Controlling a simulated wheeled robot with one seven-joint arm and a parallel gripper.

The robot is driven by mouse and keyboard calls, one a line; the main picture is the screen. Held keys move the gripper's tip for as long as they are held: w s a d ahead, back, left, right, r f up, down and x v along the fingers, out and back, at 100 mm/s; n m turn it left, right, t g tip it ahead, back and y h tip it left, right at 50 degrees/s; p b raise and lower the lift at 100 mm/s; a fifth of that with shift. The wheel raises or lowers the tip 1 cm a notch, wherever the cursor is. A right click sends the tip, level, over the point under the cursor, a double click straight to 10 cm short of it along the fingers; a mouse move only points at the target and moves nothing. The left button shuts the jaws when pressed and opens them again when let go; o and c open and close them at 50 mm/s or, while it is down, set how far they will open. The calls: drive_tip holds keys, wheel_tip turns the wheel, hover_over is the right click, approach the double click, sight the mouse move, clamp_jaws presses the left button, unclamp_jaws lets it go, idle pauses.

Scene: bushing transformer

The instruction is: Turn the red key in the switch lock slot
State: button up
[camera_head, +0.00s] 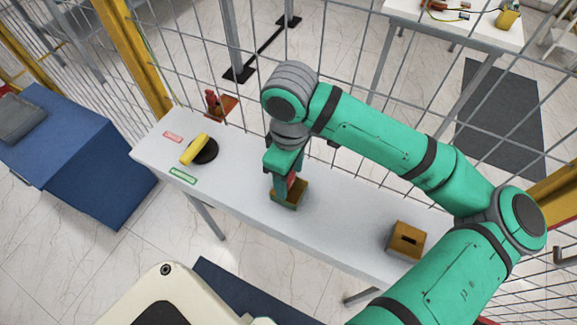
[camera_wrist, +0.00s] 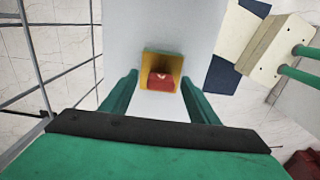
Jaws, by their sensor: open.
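The red key (camera_wrist: 162,81) sits in a small open yellow box (camera_wrist: 147,60) on the white table in the wrist view. In the head view the red key (camera_head: 292,181) shows partly beside my gripper, above the box (camera_head: 289,204). My gripper (camera_head: 286,187) points down over the box. In the wrist view the fingers of my gripper (camera_wrist: 159,90) are apart, one on each side of the box opening, with the key between them. Contact cannot be told. A brown-yellow block (camera_head: 407,240) with a dark slot stands at the table's right end.
A yellow handle (camera_head: 194,149) on a black disc lies at the table's left end, between a pink label (camera_head: 173,137) and a green label (camera_head: 183,176). A wire fence (camera_head: 340,150) runs behind the table (camera_head: 240,205). A blue cabinet (camera_head: 70,150) stands at left.

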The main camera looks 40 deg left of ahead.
drive_tip(key=shift+s, duration=0.1)
drive_tip(key=c, duration=1.2)
drive_tip(key=n, duration=0.3)
drive_tip(key=shift+w+n, duration=0.2)
drive_tip(key=shift+n, duration=0.1)
drive_tip(key=shift+s+a+n, duration=0.15)
drive_tip(key=shift+s+n, duration=0.05)
drive_tip(key=shift+n, duration=0.8)
drive_tip(key=shift+w+d, duration=0.1)
drive_tip(key=shift+d, duration=0.1)
drive_tip(key=shift+n, duration=0.3)
